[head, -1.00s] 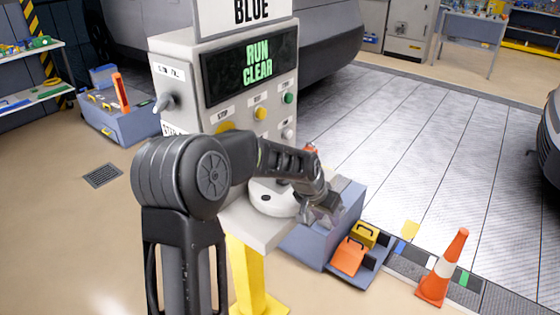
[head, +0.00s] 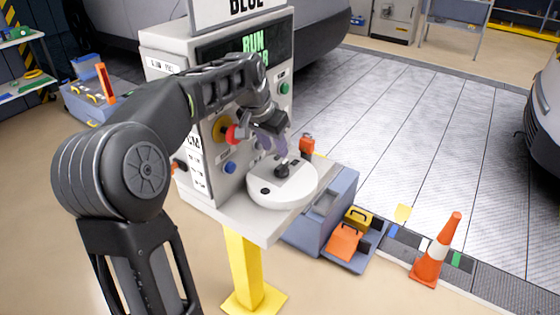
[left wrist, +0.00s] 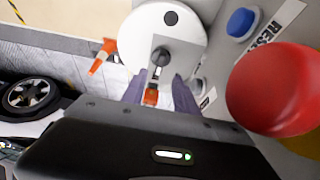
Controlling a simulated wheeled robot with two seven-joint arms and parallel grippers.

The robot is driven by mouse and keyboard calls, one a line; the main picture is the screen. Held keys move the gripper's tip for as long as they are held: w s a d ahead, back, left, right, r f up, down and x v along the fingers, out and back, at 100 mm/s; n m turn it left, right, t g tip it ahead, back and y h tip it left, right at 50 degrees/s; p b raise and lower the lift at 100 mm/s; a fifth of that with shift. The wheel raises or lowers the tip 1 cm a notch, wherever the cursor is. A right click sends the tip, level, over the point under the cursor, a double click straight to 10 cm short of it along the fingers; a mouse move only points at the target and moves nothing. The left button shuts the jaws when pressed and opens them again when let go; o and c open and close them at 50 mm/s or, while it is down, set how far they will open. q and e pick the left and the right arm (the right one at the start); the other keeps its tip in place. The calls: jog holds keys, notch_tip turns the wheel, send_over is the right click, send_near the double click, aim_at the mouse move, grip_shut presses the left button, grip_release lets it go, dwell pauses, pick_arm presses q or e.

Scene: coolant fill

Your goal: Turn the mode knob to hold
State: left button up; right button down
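A dark knob (head: 282,171) stands on a grey plate on a white round base (head: 265,197), on the ledge of the grey console (head: 160,38). It also shows in the left wrist view (left wrist: 161,56). No label readable in these frames marks it as the mode knob. My left gripper (head: 272,143) is just above this knob in front of the console face. The display (head: 255,48) is partly hidden by my arm and reads RUN. My right gripper is out of view.
A red mushroom button (head: 231,133) on a yellow base is close to my left gripper, with a blue button (head: 230,168) below it. A green button (head: 284,88) is on the console face. A blue-grey box (head: 330,205) and orange cone (head: 437,250) stand at right.

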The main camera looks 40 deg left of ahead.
aim_at(282, 164)
pick_arm(q)
jog(key=p+x, duration=0.1)
jog(key=x, duration=0.6)
jog(key=shift+w+f, duration=0.15)
jog(key=shift+f, duration=0.25)
grip_shut()
dwell(1.1)
